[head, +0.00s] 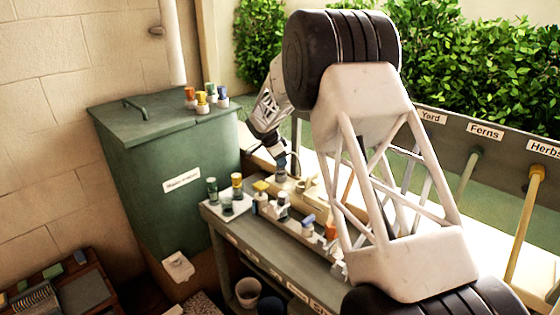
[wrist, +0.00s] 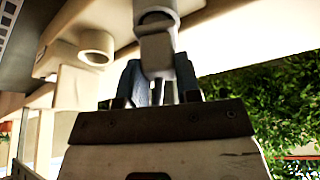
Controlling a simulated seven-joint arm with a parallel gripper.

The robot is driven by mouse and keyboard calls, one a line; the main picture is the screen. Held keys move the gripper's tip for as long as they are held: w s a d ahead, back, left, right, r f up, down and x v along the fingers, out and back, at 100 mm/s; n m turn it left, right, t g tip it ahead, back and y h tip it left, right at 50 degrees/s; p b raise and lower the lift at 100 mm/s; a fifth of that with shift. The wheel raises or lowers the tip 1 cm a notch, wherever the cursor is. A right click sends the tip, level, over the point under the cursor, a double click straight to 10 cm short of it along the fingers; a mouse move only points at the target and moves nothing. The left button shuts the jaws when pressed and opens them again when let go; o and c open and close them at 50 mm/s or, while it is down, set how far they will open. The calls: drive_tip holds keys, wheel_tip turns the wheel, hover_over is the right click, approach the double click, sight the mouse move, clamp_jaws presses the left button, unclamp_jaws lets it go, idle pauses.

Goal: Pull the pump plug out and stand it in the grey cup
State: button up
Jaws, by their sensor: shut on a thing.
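My gripper (head: 282,163) points down over the back of the bench, left of centre in the head view. In the wrist view its two dark blue fingers (wrist: 158,85) are closed on a grey plug-like piece (wrist: 157,50), which I take to be the pump plug. The piece's far end meets or overlaps a rounded grey part; I cannot tell whether it is still seated. A pale round open-ended holder (wrist: 97,46) is left of the fingers, apart from them. I cannot pick out the grey cup for certain.
A white tray (head: 236,209) with green- and yellow-topped pieces is at the bench's left end. Several coloured plugs stand in a row along the bench. A green cabinet (head: 165,150) stands left, with capped pieces on top. A planter wall with hoses and hedge lies behind.

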drive_tip(key=shift+f, duration=0.55)
idle(0.4)
drive_tip(key=o, duration=0.6)
drive_tip(key=shift+o, duration=0.2)
drive_tip(key=v, duration=1.1)
idle(0.7)
drive_tip(key=shift+a, duration=0.1)
idle(0.4)
